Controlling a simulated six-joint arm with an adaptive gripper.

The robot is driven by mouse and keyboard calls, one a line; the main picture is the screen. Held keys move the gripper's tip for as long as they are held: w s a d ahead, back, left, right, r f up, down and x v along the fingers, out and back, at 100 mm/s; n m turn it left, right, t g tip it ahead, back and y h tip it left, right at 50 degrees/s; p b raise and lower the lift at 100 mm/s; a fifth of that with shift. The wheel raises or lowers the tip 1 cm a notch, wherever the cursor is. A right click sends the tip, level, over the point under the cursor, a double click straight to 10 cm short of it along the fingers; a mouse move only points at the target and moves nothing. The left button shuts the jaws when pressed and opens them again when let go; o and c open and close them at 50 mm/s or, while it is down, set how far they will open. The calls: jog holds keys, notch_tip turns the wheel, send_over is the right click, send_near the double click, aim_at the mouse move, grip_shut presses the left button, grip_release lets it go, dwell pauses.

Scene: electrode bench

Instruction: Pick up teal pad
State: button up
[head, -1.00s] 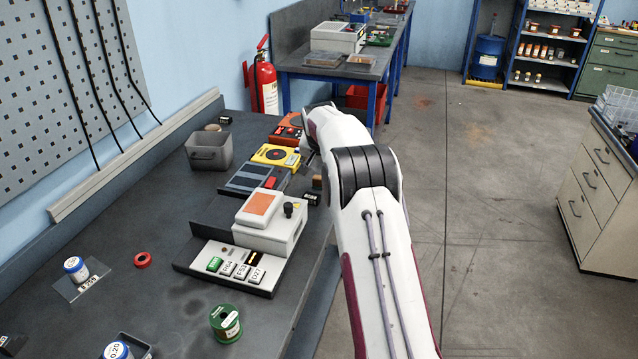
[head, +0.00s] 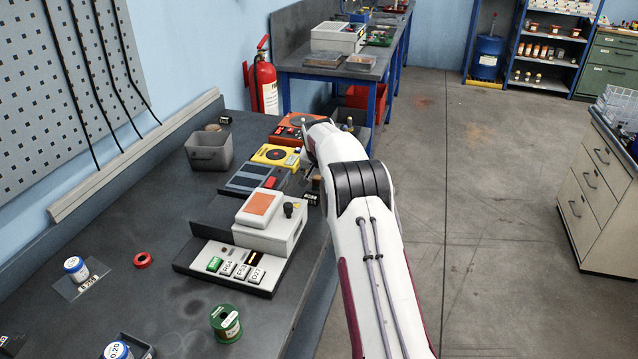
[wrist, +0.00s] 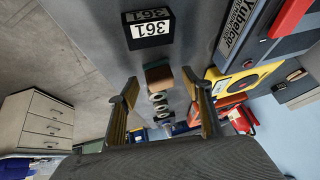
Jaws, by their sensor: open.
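My gripper (wrist: 159,82) is open in the wrist view, its two brownish fingers apart. A small block with a brown face (wrist: 159,76) shows between and beyond the fingertips, not held. In the head view my gripper (head: 309,168) is mostly hidden behind my arm, low at the right edge of the bench.
A black block marked 361 (wrist: 149,28) lies close to the fingers. A yellow device (head: 275,155), a red-orange device (head: 294,128) and a white box with an orange top (head: 268,225) line the bench. A grey bin (head: 208,152) stands behind.

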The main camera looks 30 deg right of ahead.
dwell(0.5)
jog(key=c, duration=1.1)
jog(key=shift+r, duration=0.15)
jog(key=shift+r, duration=4.9)
jog(key=shift+c, duration=0.3)
